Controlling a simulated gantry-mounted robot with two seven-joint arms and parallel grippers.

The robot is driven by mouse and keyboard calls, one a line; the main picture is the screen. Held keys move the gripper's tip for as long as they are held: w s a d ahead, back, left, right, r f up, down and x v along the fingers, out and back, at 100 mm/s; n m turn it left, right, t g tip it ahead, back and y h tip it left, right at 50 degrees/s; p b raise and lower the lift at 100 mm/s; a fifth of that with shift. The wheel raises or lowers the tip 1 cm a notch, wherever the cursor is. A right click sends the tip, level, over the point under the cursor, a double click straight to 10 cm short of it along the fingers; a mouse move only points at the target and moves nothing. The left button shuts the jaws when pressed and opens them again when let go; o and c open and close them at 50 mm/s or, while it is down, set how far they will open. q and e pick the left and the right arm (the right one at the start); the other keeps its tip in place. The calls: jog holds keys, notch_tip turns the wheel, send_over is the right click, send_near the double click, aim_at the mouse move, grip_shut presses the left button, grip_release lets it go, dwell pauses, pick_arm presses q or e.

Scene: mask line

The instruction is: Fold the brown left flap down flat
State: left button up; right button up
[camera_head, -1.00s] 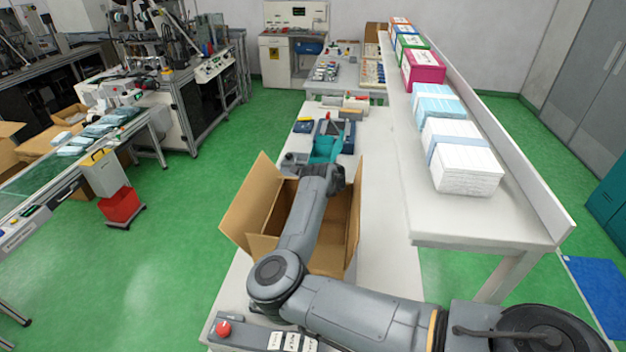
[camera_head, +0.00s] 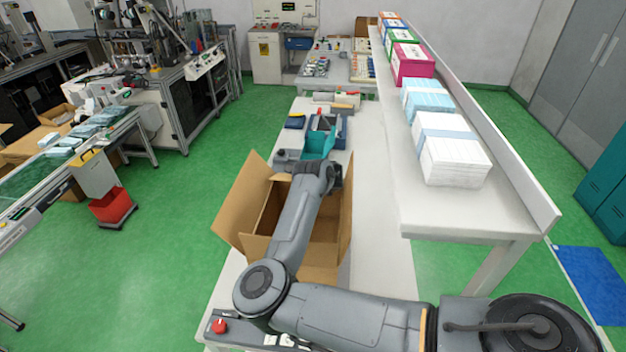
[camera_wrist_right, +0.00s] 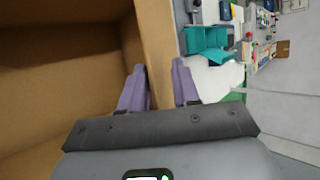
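An open brown cardboard box stands on the white bench, its interior (camera_head: 325,222) visible past my right arm. Its brown left flap (camera_head: 240,203) stands up and leans outward to the left. My right arm reaches over the box, and its hand is at the box's far edge, with the fingertips unclear in the head view. In the right wrist view my right gripper (camera_wrist_right: 159,72) is open, its two purple fingers apart. A brown cardboard edge (camera_wrist_right: 158,45) appears between the fingers; I cannot tell whether they touch it. My left gripper is in neither view.
A teal bin (camera_head: 318,145) stands on the bench beyond the box. A raised white shelf (camera_head: 462,215) with stacked packs (camera_head: 452,160) runs along the right. A red button (camera_head: 219,326) is at the near end. Green floor is open to the left.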

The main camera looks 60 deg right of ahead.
jog(key=p+v, duration=0.1)
jog(key=v, duration=0.6)
jog(key=shift+f, duration=0.1)
jog(key=shift+c, duration=0.2)
